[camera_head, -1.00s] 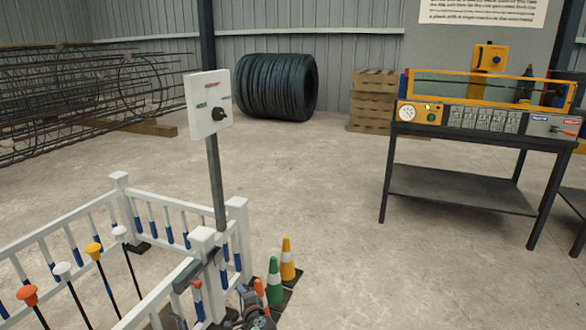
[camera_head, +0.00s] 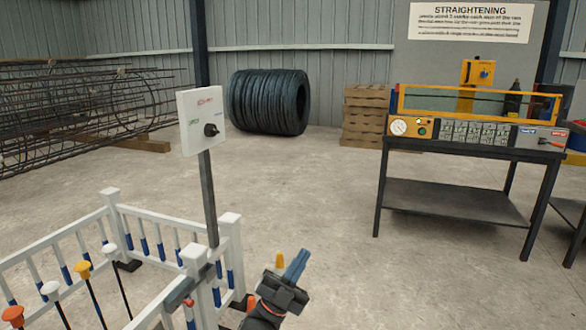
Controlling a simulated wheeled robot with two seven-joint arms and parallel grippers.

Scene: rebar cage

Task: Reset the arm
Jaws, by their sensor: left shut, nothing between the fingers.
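My left gripper (camera_head: 295,266) is at the bottom centre of the head view, just right of the white fence. It points up and away from me, with its blue fingers together and nothing between them. It is in the air, apart from the control panel and the fence as far as I can see. My left forearm runs off the bottom edge. My right gripper is out of view.
A white fence (camera_head: 176,219) with a control panel (camera_head: 201,121) on a post stands at left, beside several coloured levers. A yellow cone (camera_head: 279,257) is partly hidden behind my gripper. A straightening bench (camera_head: 455,204) stands at right. The middle floor (camera_head: 320,190) is clear.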

